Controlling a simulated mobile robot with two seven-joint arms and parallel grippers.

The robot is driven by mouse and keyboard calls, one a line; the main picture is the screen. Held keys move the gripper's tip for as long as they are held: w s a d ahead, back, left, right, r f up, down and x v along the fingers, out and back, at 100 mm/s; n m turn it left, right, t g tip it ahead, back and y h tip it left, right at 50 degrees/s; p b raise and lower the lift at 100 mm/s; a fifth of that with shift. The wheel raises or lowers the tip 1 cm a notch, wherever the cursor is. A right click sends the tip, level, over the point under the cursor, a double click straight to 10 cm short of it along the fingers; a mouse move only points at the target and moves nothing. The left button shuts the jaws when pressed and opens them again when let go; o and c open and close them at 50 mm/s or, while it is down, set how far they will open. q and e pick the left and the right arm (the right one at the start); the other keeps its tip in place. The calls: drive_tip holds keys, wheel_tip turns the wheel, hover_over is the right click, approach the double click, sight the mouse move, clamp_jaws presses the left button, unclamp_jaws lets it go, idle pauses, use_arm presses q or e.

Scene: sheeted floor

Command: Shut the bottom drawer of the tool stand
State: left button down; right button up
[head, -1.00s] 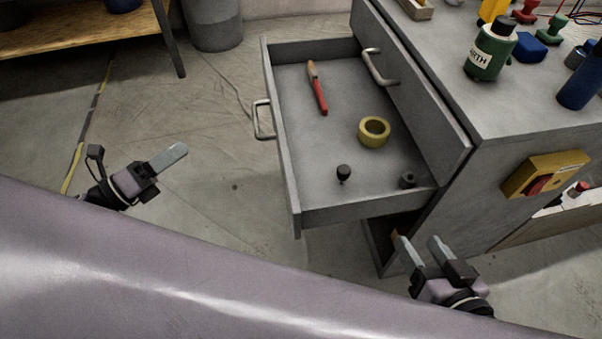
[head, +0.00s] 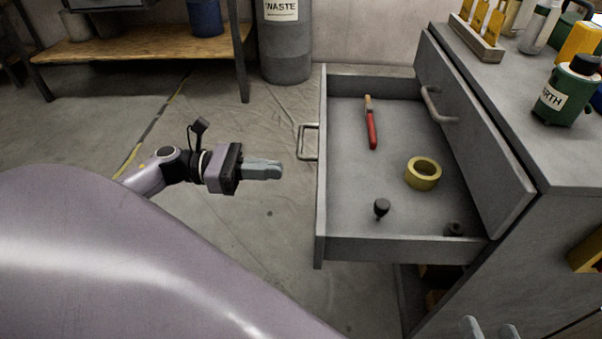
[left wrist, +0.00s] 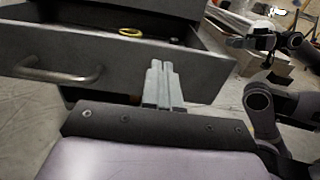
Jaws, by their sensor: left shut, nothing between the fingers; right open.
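The grey tool stand (head: 560,165) is at the right of the head view. Its lower drawer (head: 350,249) is pulled far out, with its front and bar handle (head: 308,142) facing left. In the left wrist view the drawer front (left wrist: 120,68) lies ahead, its handle (left wrist: 60,75) at the left. My left gripper (head: 279,170) is shut and empty, pointing at the drawer front just nearer than the handle; a small gap shows in the head view. My right gripper (head: 490,330) is open at the bottom edge, mostly cut off, beside the stand.
The drawer holds a red-handled tool (head: 371,128), a yellow tape roll (head: 423,173) and a dark knob-like piece (head: 381,208). Above it is another drawer front (head: 475,140). A green bottle (head: 567,92) stands on top. A waste bin (head: 286,45) and wooden shelf (head: 150,50) stand behind.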

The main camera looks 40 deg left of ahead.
use_arm(q)
drive_tip(key=b+x, duration=0.1)
drive_tip(key=x, duration=0.5)
use_arm(e)
drive_tip(key=shift+d+t, duration=0.3)
drive_tip(key=shift+d, duration=0.1)
use_arm(q)
drive_tip(key=shift+w+d, duration=0.1)
use_arm(e)
drive_tip(key=shift+r, duration=0.1)
use_arm(q)
drive_tip(key=shift+d, duration=0.1)
